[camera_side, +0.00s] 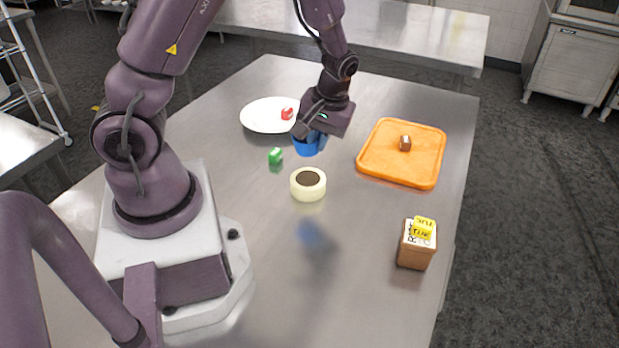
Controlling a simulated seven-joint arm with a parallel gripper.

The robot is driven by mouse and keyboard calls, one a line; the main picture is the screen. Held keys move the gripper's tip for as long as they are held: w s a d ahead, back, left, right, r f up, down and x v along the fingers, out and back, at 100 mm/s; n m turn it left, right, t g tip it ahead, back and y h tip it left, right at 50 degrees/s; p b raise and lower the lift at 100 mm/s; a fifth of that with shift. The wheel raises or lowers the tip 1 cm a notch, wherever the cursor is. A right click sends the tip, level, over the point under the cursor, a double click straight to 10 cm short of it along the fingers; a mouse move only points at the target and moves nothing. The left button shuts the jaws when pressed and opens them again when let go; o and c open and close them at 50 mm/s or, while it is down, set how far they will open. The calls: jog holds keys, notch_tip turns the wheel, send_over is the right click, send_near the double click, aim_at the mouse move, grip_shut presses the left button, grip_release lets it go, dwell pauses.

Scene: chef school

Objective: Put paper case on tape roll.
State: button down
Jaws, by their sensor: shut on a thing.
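A cream tape roll (308,184) with a dark centre lies flat in the middle of the steel table. My gripper (311,135) is shut on a small blue cup-like thing, which I take to be the paper case (306,148). The case is held in the air and shows just above and behind the tape roll in the picture, apart from it. The fingers partly hide the case, and its exact height over the table is hard to tell.
A white plate (258,117) with a red piece (287,113) is behind. An orange tray (375,167) with a brown piece (405,143) is right. A brown box (414,256) stands front right. The front middle is clear.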

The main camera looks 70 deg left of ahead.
aim_at(315, 180)
jog(key=shift+w+a+f, duration=0.1)
jog(key=shift+w+f, duration=0.05)
jog(key=shift+f, duration=0.25)
jog(key=shift+w+d+x, duration=0.15)
jog(key=shift+x, duration=0.95)
jog(key=shift+w+d+x, duration=0.2)
jog(key=shift+x, duration=0.9)
jog(key=shift+w+d+x, duration=0.15)
jog(key=shift+x, duration=0.95)
jog(key=shift+d+f, duration=0.1)
jog(key=shift+f, duration=0.15)
jog(key=shift+f, duration=0.1)
jog(key=c, duration=1.2)
grip_release()
